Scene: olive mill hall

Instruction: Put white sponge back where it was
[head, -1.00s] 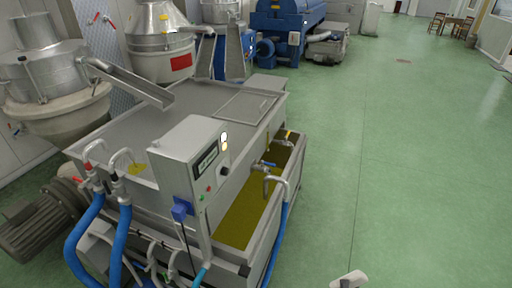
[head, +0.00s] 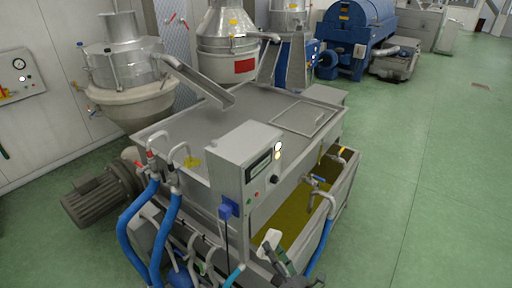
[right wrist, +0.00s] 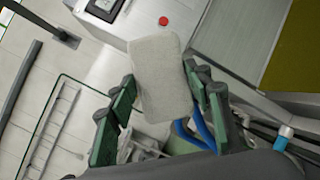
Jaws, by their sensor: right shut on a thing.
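The white sponge (right wrist: 160,78) is a pale, flat block between the green-padded fingers of my right gripper (right wrist: 158,98) in the right wrist view. The fingers are shut on its two sides, and much of its broad face shows. In the head view, the sponge (head: 269,239) and my right gripper (head: 283,262) show small at the lower middle, in front of the steel machine's control box. The sponge appears held up in the air; contact with the machine cannot be told. My left gripper is not in view.
The steel machine (head: 262,100) has a control box (head: 243,165), an open trough of yellow-green liquid (head: 295,207) and blue hoses (head: 140,225). A motor (head: 98,197) stands at its left. Green floor (head: 425,200) is clear at the right.

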